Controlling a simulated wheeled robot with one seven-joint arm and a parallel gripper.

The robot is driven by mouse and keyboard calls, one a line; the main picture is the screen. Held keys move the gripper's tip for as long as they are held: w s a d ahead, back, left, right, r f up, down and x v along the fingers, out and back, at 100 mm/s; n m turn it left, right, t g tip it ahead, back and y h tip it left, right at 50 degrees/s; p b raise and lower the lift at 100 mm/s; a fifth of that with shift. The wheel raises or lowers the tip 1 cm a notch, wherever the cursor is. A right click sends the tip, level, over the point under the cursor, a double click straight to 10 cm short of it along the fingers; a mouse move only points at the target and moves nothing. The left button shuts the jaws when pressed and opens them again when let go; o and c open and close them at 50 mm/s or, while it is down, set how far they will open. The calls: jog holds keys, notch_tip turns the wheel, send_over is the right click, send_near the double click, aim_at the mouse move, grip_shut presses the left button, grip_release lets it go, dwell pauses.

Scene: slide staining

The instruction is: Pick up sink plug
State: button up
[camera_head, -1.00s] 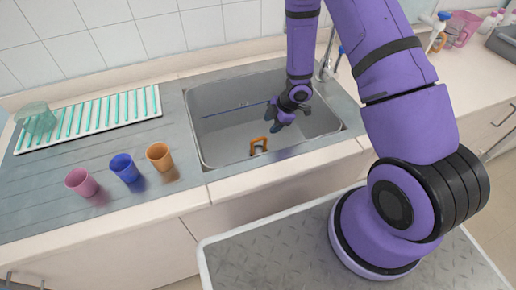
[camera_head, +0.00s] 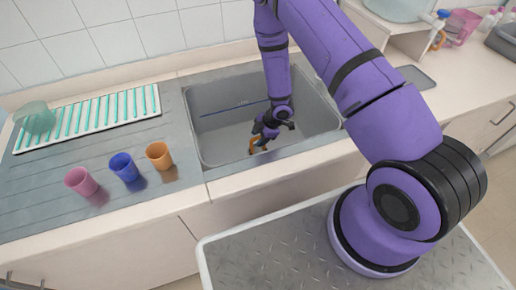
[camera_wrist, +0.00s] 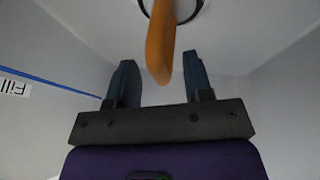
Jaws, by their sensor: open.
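The sink plug (camera_head: 252,147) has an orange arched handle and sits in the grey sink (camera_head: 215,142), near its front wall. In the head view my gripper (camera_head: 262,138) is down in the sink right at the plug and partly hides it. In the wrist view the orange handle (camera_wrist: 160,42) reaches from the top edge down to between the two fingertips of my gripper (camera_wrist: 158,70). The fingers are open, with a gap visible on each side of the handle. The plug's base is mostly cut off at the top, where part of a round rim shows.
A blue fill line (camera_wrist: 68,87) runs along the sink wall. Pink (camera_head: 82,181), blue (camera_head: 124,167) and orange (camera_head: 159,156) cups stand left of the sink. Behind them lies a drying rack (camera_head: 95,115) with a greenish glass vessel (camera_head: 38,117). The sink walls surround my gripper.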

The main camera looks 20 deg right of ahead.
jog(key=shift+w+a+f, duration=0.1)
jog(key=shift+a+f, duration=0.1)
jog(key=shift+f, duration=0.3)
grip_shut()
jog(key=shift+r, duration=0.1)
